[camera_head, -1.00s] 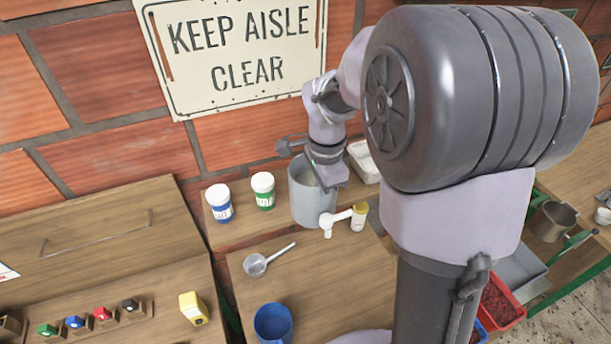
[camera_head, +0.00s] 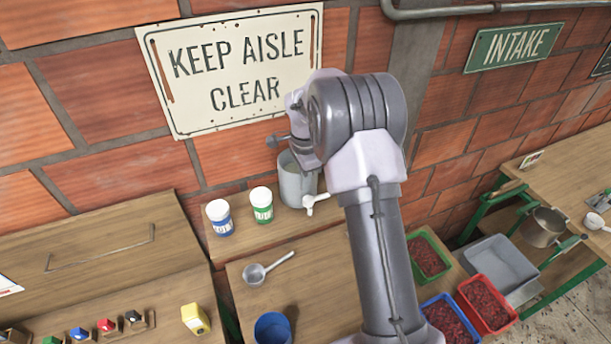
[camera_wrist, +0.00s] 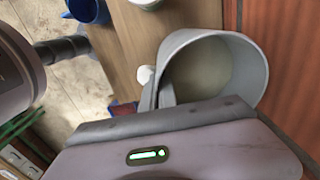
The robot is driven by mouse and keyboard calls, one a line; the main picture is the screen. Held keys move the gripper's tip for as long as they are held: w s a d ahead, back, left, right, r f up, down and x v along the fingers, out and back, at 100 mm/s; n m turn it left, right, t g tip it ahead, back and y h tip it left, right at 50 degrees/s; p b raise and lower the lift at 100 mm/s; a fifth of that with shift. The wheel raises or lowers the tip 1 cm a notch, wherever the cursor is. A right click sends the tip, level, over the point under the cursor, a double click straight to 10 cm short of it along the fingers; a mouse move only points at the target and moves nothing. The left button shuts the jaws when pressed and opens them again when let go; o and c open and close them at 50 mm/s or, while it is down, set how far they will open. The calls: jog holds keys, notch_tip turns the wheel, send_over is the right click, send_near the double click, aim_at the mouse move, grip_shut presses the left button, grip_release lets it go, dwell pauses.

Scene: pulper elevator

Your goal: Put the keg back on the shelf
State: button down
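The keg (camera_head: 292,186) is a grey, open-topped cylinder with a white tap (camera_head: 311,203) low on its front right. It looks upright at the back of the small wooden shelf (camera_head: 235,242), close to the brick wall. I cannot tell whether its base touches the board. In the wrist view I look into the keg (camera_wrist: 245,68), and my gripper (camera_wrist: 160,92) is at its left rim, with what look like fingers on either side of the wall. It appears shut on the rim. In the head view my arm hides the gripper's fingers.
A blue-labelled cup (camera_head: 219,218) and a green-labelled cup (camera_head: 262,205) stand left of the keg. A scoop (camera_head: 258,274) and a blue cup (camera_head: 272,329) are on the front table. Green (camera_head: 430,255), red (camera_head: 487,303) and blue bins are at right. My arm hides the shelf's right side.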

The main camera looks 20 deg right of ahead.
jog(key=c, duration=2.1)
grip_release()
jog(key=shift+f, duration=0.15)
jog(key=o, duration=0.4)
jog(key=shift+s, duration=0.1)
